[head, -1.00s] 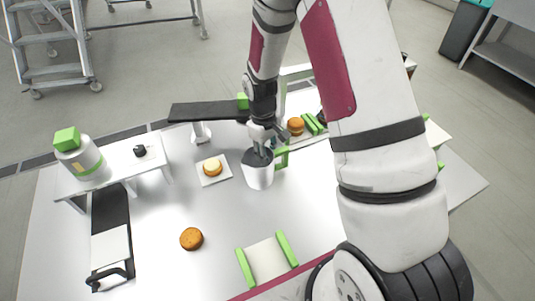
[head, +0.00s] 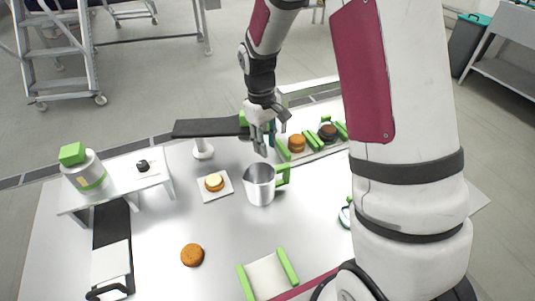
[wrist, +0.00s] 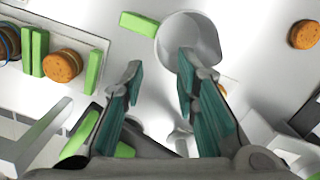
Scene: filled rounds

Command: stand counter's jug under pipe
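The jug (head: 260,188), a pale metallic cup with a green handle on its right, stands upright on the white counter (head: 215,240). It also shows in the wrist view (wrist: 203,38), with its mouth just beyond the fingertips. My gripper (head: 270,145) is above and behind the jug in the head view. Its teal-padded fingers are apart and empty in the wrist view (wrist: 161,68). A white tank with a green lid (head: 85,172) stands on a small raised shelf at the left. I cannot tell for sure which part is the pipe.
A small black part (head: 143,165) is on the shelf. A bun on a white plate (head: 215,196) is left of the jug. A loose bun (head: 192,255) is nearer. A black arm-like bar (head: 208,128) juts behind. A tray of buns (head: 318,150) is back right.

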